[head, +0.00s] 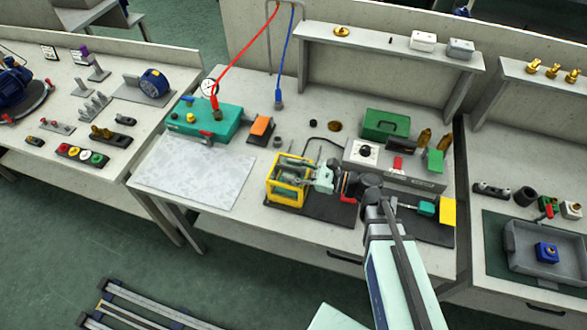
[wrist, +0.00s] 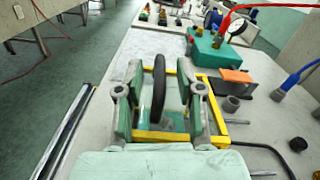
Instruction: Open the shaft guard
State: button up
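The shaft guard, a yellow open frame (head: 284,194), stands on a dark base plate (head: 322,205) at the middle front of the bench. In the wrist view its yellow bars (wrist: 215,138) surround my fingers. My gripper (head: 305,174) reaches over the guard from the right. In the wrist view my gripper (wrist: 158,95) is open, with its two green-grey fingers apart. A dark upright curved piece (wrist: 159,88), perhaps a handle or wheel, stands between them with a gap on each side. The parts inside the guard are mostly hidden by my fingers.
A teal pump-like box (head: 204,119) with a red hose stands behind left; an orange-topped block (head: 261,129) is beside it. A grey control box (head: 398,168) with knob is close to my arm's right. A pale sheet (head: 195,172) lies on the left, clear.

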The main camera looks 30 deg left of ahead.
jog(key=shift+c, duration=0.3)
grip_shut()
jog(key=w+a+b, duration=0.1)
jog(key=w+a, duration=0.2)
jog(key=w, duration=0.8)
jog(key=shift+o, duration=0.3)
grip_release()
jog(key=shift+d, duration=0.15)
jog(key=v, duration=1.2)
